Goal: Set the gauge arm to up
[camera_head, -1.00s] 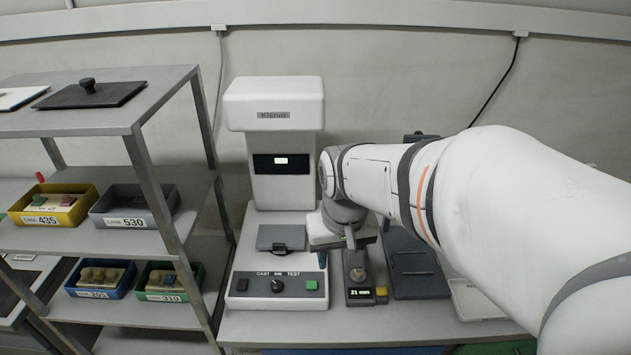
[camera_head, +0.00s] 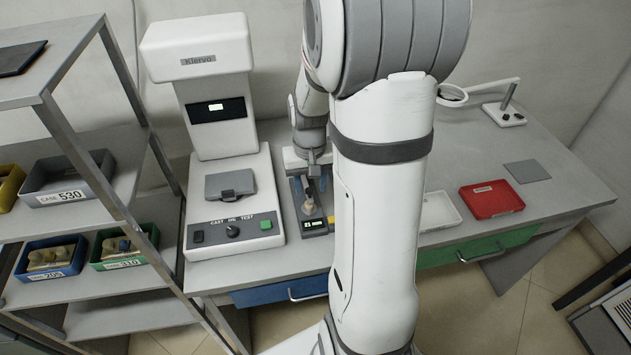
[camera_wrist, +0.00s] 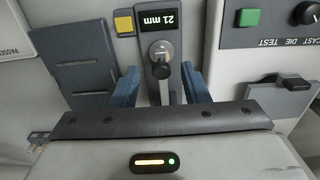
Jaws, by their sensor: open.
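The gauge (camera_head: 313,226) is a narrow dark unit on the bench with a lit readout and a yellow button. It also shows upside down in the wrist view (camera_wrist: 143,45), where the readout says 21 mm. Its gauge arm (camera_wrist: 161,50) has a pale round pivot and a dark knob; the knob points toward my gripper's palm in the wrist view. My gripper (camera_wrist: 161,85) is open, its two blue fingers on either side of the gauge arm, with gaps visible. In the head view my gripper (camera_head: 312,186) is over the gauge's rear part, partly hidden by my arm.
The white Klervo press (camera_head: 235,215) with its knob and buttons stands close left of the gauge. A dark flat panel (camera_wrist: 75,62) lies close on the other side. A white tray (camera_head: 440,212) and red tray (camera_head: 491,200) lie further right. A shelf rack (camera_head: 118,205) stands left.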

